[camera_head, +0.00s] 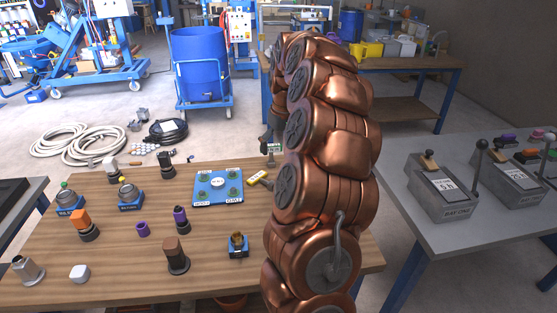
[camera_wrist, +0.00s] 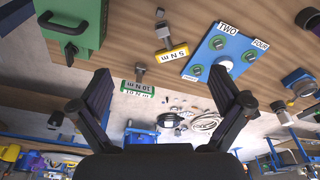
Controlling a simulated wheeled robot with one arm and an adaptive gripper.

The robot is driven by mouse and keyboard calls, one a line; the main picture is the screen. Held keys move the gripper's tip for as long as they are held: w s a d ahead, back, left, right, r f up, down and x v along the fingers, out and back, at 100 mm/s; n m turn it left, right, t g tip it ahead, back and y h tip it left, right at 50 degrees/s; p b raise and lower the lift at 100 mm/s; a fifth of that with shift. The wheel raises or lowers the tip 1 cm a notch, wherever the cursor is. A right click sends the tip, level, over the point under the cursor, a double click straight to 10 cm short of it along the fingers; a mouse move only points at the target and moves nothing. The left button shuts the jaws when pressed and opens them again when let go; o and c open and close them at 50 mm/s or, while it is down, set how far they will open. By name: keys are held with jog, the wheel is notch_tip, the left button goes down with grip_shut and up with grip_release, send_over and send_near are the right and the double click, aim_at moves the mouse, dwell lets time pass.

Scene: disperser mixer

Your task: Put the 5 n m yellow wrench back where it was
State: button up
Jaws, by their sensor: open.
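The yellow 5 N m wrench (camera_head: 258,179) lies on the wooden table just right of the blue plate. In the wrist view, the yellow wrench (camera_wrist: 172,53) shows its label and grey head, beside the plate. My gripper (camera_wrist: 160,76) is open and empty, with its fingers spread wide. The yellow wrench is beyond the fingertips and apart from them. A green 10 N m wrench (camera_wrist: 138,89) is near the table edge. On the right grey table, a grey bay unit (camera_head: 444,193) is marked 5 N and BAY ONE.
The blue plate (camera_head: 218,187) carries several green knobs. Several small knobs and fittings stand on the wooden table (camera_head: 120,260). A second grey bay unit (camera_head: 512,180) is beside the first. A green box (camera_wrist: 75,28) shows in the wrist view. My copper arm hides the table's right part.

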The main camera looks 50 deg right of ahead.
jog(key=shift+s+a+r, duration=0.15)
jog(key=shift+r, duration=0.85)
jog(key=s+a+r+n+g, duration=0.1)
jog(key=s+a+n, duration=0.15)
jog(key=a, duration=1.05)
jog(key=s+a+n, duration=0.1)
jog(key=s+a, duration=0.3)
jog(key=a, duration=0.9)
jog(key=s+a+f+g, duration=0.1)
jog(key=s+a+f, duration=0.1)
jog(key=s, duration=0.5)
jog(key=s+a+f, duration=0.2)
jog(key=s+a, duration=0.3)
jog(key=s, duration=0.2)
jog(key=s+a+f+g, duration=0.1)
jog(key=s+a+f, duration=0.2)
jog(key=s, duration=0.5)
jog(key=shift+a+g, duration=0.3)
jog(key=shift+a, duration=0.15)
jog(key=shift+m, duration=0.25)
